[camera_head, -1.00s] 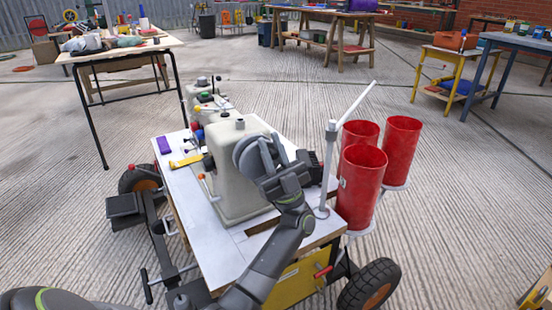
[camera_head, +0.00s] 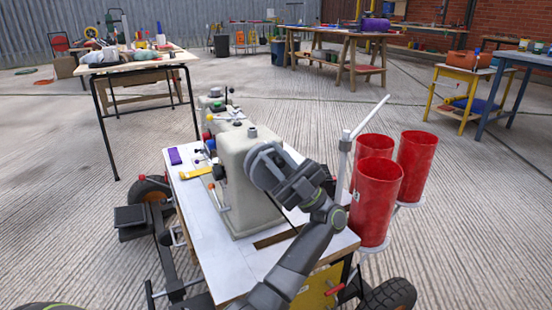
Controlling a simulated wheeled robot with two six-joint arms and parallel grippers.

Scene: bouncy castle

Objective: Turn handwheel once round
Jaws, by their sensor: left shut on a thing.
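The handwheel (camera_head: 256,166) is a dark grey round wheel on the side of a cream machine housing (camera_head: 236,205), on the white top of a wheeled cart. My left gripper (camera_head: 277,176) is at the wheel, shut on it, with its arm reaching up from the bottom of the picture. The fingers and wrist cover much of the wheel, so its marks and exact angle are hidden. My right gripper is not in view.
Red cylinders (camera_head: 375,202) and a white angled lever (camera_head: 345,150) stand close to the right of my wrist. Workbenches stand farther back on open concrete.

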